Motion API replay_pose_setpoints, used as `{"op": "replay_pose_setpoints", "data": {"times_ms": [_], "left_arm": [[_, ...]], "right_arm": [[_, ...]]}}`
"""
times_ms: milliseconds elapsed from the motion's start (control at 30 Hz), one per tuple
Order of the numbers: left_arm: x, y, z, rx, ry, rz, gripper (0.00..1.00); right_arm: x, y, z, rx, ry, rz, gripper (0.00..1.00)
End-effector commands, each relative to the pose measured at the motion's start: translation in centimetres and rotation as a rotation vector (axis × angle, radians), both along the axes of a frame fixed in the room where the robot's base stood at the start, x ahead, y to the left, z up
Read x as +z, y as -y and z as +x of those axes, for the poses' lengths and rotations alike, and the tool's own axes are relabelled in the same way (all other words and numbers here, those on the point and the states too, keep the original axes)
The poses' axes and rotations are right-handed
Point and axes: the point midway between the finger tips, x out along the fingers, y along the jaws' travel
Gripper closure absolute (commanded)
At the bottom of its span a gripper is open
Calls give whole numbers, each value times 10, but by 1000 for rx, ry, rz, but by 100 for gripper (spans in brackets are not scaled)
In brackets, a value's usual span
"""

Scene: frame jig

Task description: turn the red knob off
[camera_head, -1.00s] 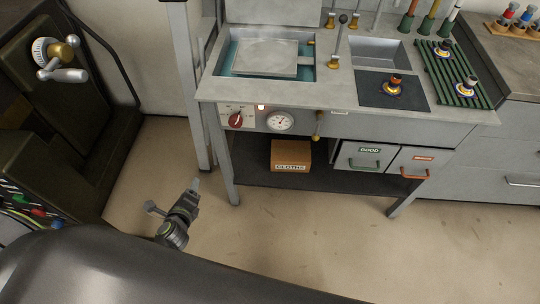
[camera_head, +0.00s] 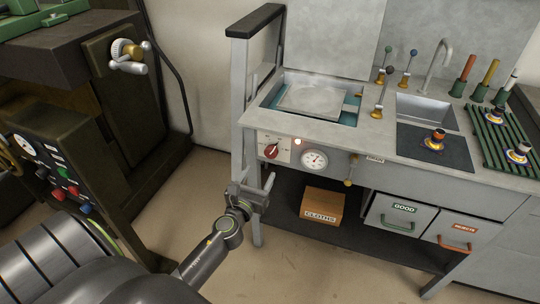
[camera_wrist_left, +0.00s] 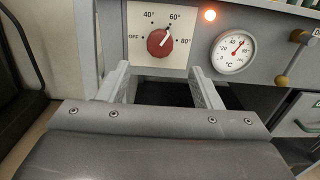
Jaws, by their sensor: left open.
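The red knob (camera_head: 271,151) is on a white dial plate at the left of the bench front. In the left wrist view the knob (camera_wrist_left: 159,43) has its white pointer turned up and right, near the 60° mark; OFF is at the plate's left. My left gripper (camera_head: 262,188) is in front of the bench, below the knob and apart from it. In the left wrist view its two fingers (camera_wrist_left: 160,84) are spread wide and empty, below the dial plate. My right gripper does not show.
An indicator light (camera_wrist_left: 210,15) glows beside the plate. A temperature gauge (camera_head: 314,159) and a brass-ended lever (camera_head: 350,172) are to the right. A bench leg stands left of the knob. A CLOTHS box (camera_head: 322,205) sits on the lower shelf. A dark machine (camera_head: 75,150) stands at the left.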

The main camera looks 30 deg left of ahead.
Motion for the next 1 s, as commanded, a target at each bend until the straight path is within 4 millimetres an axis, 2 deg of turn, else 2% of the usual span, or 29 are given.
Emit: {"op": "replay_pose_setpoints", "data": {"times_ms": [33, 300, 500, 700, 933, 1000], "left_arm": [[2, -3, 12, 0, 3, 2, 41], [-1, -15, 61, 1, 1, 1, 41], [-1, -21, 85, 1, 0, 1, 41], [-1, -23, 94, 1, -1, 0, 41], [0, -23, 94, 1, -1, -1, 41], [0, -23, 94, 1, -1, -1, 48]], "right_arm": [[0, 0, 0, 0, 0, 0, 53], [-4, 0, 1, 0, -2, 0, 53], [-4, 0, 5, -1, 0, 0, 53], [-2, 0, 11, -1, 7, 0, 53], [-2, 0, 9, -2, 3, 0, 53], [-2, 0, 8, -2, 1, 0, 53]]}}
